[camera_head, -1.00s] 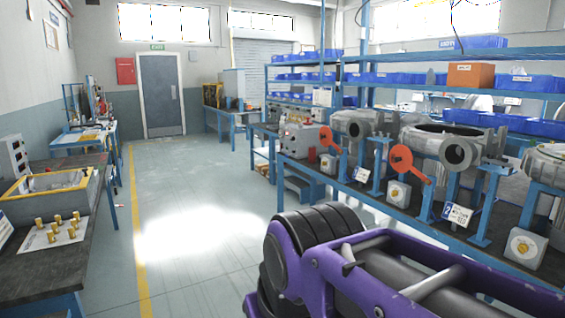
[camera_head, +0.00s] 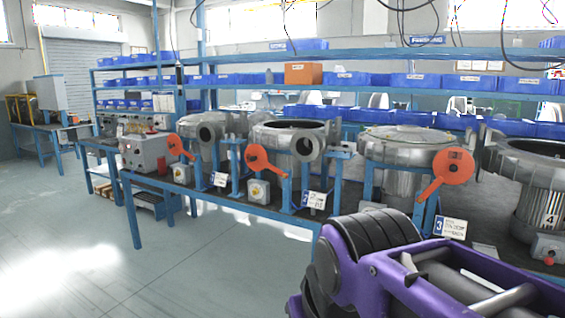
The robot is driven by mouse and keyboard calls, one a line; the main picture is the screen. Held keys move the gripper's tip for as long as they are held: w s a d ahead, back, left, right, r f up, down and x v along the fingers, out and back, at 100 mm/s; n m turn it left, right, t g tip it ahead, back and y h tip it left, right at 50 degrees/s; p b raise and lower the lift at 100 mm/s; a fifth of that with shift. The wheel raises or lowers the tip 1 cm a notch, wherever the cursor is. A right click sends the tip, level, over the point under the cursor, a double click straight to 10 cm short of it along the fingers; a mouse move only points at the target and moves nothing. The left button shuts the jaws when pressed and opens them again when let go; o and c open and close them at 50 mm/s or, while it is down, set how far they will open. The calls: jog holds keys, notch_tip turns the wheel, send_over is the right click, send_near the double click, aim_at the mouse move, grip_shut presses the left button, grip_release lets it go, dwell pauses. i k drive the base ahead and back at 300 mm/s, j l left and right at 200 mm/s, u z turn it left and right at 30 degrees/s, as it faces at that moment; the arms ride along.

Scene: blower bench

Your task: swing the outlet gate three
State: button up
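The outlet gate three is an orange-red paddle (camera_head: 449,172) with a round disc and an arm slanting down to the left. It is on the front of the third blower (camera_head: 400,148), above a white and blue card (camera_head: 451,227) marked 3. Its disc covers the front outlet, so the opening behind it is hidden. A purple and black arm part of mine fills the lower right, below and in front of the gate and apart from it in the picture. My gripper's fingers do not show.
Gate two (camera_head: 264,163) and gate one (camera_head: 178,146) are similar orange paddles to the left, beside open round outlets. A fourth blower (camera_head: 542,184) stands at the right edge. A blue-legged bench (camera_head: 133,212) carries them. The floor (camera_head: 160,265) at left is clear.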

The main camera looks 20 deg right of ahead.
aim_at(445, 179)
jog(key=z, duration=1.55)
